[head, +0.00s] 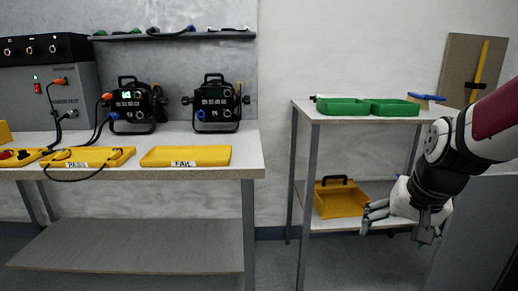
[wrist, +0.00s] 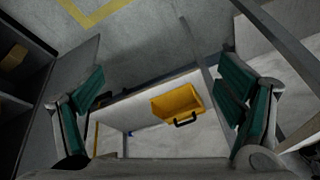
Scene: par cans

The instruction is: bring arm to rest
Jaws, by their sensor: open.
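My gripper (head: 404,222) hangs low at the right in the head view, in front of the right-hand bench. In the wrist view my gripper (wrist: 160,100) has its two green-padded fingers spread wide apart, with nothing between them. My arm comes in from the right edge of the head view and bends down to the gripper. A yellow bin (head: 340,199) with a black handle sits on the lower shelf behind the gripper. The bin also shows in the wrist view (wrist: 177,103), apart from the fingers.
The right-hand bench (head: 335,117) carries two green trays (head: 343,107). The left bench (head: 200,138) holds two black par cans (head: 217,103), yellow trays marked PASS (head: 90,157) and FAIL (head: 186,156), and a grey power unit (head: 47,85). Open floor lies between the benches.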

